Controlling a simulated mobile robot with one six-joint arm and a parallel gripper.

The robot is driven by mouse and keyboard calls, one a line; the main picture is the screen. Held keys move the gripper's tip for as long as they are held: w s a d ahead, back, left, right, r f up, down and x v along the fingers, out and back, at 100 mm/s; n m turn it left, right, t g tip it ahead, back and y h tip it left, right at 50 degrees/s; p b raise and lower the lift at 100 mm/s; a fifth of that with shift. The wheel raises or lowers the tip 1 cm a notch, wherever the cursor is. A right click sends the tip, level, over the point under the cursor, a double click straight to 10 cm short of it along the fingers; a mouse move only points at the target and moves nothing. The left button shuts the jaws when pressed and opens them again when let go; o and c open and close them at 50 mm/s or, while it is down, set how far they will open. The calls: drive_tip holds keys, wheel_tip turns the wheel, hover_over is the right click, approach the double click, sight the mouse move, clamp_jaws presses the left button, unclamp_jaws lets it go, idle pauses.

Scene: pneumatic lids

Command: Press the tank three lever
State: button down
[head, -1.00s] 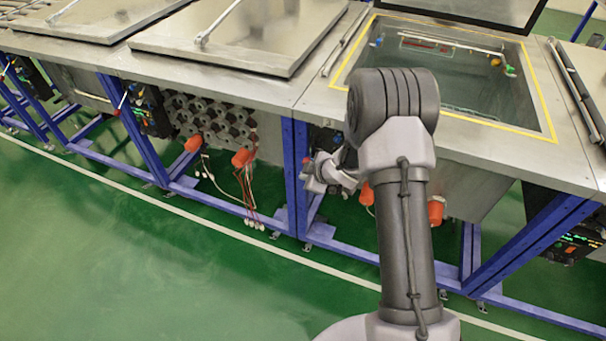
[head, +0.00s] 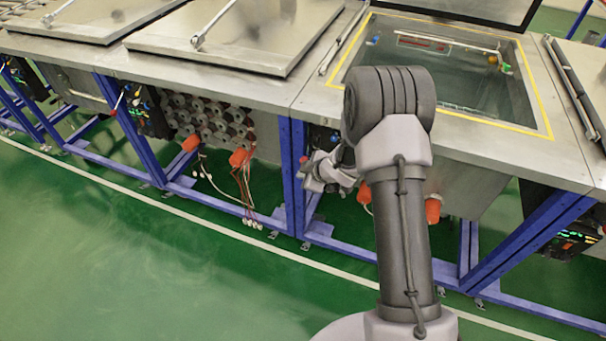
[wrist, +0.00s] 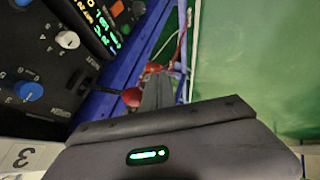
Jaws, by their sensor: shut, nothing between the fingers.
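A red ball-ended lever (wrist: 132,97) shows in the wrist view, beside the control panel (wrist: 62,55). A plate marked 3 (wrist: 22,158) is at the lower left of that view. My gripper (wrist: 158,92) is shut and empty, with its fingers just right of the red ball. I cannot tell whether they touch it. In the head view my gripper (head: 318,172) is low beside a blue post, under the front edge of the tank with the open lid (head: 440,65). My arm and gripper hide most of the panel there.
Blue frame posts (head: 292,180) stand close to my gripper. Orange-red fittings (head: 240,157) and hanging hoses are to the left. Another panel (head: 140,108) sits further left, under closed lids (head: 235,35). The green floor (head: 120,240) in front is clear.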

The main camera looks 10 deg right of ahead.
drive_tip(key=shift+r+p, duration=0.75)
drive_tip(key=shift+r, duration=0.05)
